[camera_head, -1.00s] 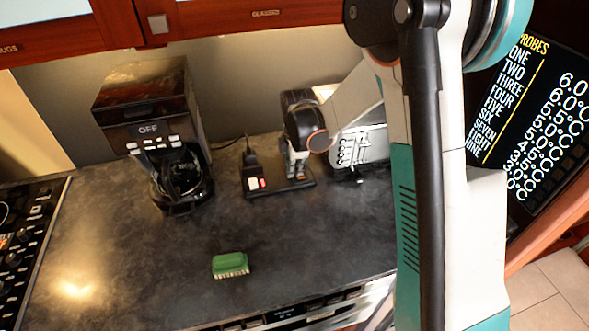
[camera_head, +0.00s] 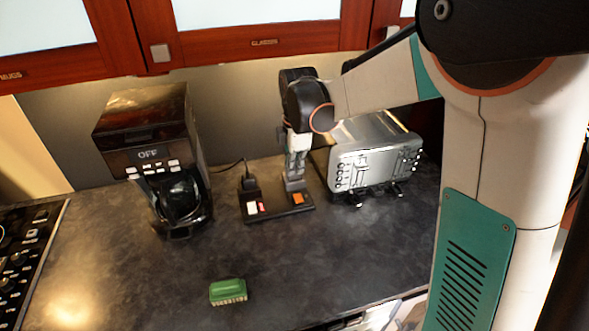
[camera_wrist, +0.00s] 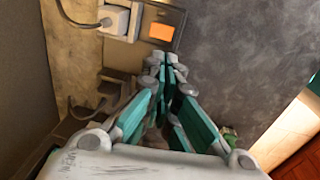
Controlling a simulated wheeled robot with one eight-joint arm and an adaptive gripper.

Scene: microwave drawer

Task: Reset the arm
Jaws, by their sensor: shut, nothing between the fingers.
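My gripper (camera_head: 294,182) hangs pointing down over the black power board (camera_head: 275,209) on the counter. Its fingers are shut with nothing between them. The board carries an orange switch (camera_head: 298,198), a small red light and a white plug. In the wrist view my closed fingertips (camera_wrist: 167,66) appear just below the orange switch (camera_wrist: 161,32) in the picture. Whether the fingertips touch the board cannot be told. My forearm runs from the wrist up to the right across the head view.
A coffee machine (camera_head: 150,140) showing OFF stands to the left of the board. A silver toaster (camera_head: 372,160) stands just right of my gripper. A green brush (camera_head: 228,291) lies at the front. Cabinets (camera_head: 250,45) hang above. The middle counter is clear.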

